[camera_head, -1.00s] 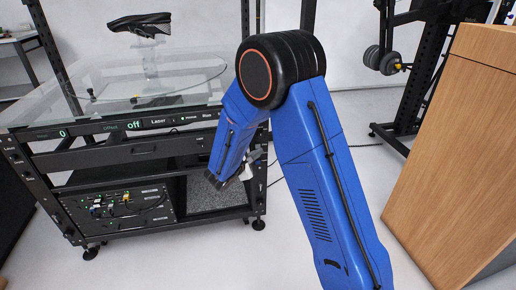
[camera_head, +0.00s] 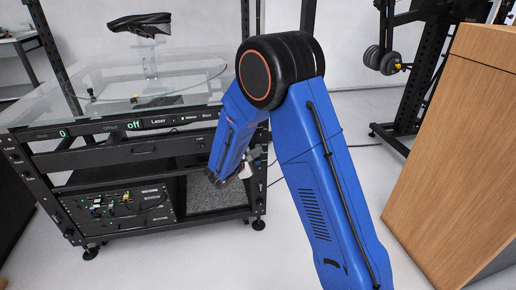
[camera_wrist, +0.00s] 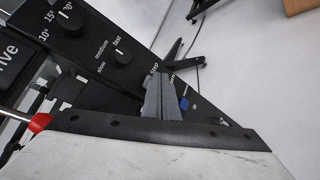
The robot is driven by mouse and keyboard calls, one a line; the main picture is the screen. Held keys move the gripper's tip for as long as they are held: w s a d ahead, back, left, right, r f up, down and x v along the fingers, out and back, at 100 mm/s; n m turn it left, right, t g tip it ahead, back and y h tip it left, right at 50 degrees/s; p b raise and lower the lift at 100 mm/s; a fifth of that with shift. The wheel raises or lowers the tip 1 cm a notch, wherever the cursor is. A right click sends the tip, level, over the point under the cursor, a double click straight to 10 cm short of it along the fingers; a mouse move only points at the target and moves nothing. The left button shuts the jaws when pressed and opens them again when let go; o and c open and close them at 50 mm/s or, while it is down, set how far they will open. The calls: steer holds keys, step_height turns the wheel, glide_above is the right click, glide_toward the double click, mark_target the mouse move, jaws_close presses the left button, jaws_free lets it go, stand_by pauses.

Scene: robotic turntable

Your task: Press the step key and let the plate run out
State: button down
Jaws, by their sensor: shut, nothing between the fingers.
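The clear round plate (camera_head: 190,76) lies on top of the black turntable frame, with a dark shoe (camera_head: 142,22) held above it on a clear stand. The display on the frame's front edge reads 0 and "off". In the wrist view my gripper (camera_wrist: 161,92) is shut and empty, its grey fingertips over the black control panel (camera_wrist: 92,38). A small blue key (camera_wrist: 184,103) shows just right of the fingertips. Its label is not readable, and the fingers hide part of the panel. I cannot tell whether the fingertips touch any key.
Knobs with angle marks (camera_wrist: 68,22) and speed marks (camera_wrist: 123,57) sit on the panel. A red part (camera_wrist: 40,122) shows at the left of the wrist view. A wooden cabinet (camera_head: 455,150) stands at the right. Open floor lies between it and the turntable.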

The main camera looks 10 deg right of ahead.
steer(key=shift+w, duration=0.4)
stand_by(0.5)
steer(key=shift+s, duration=0.9)
steer(key=shift+s, duration=2.5)
stand_by(1.6)
steer(key=s, duration=0.3)
steer(key=shift+s, duration=0.35)
steer(key=shift+w, duration=0.1)
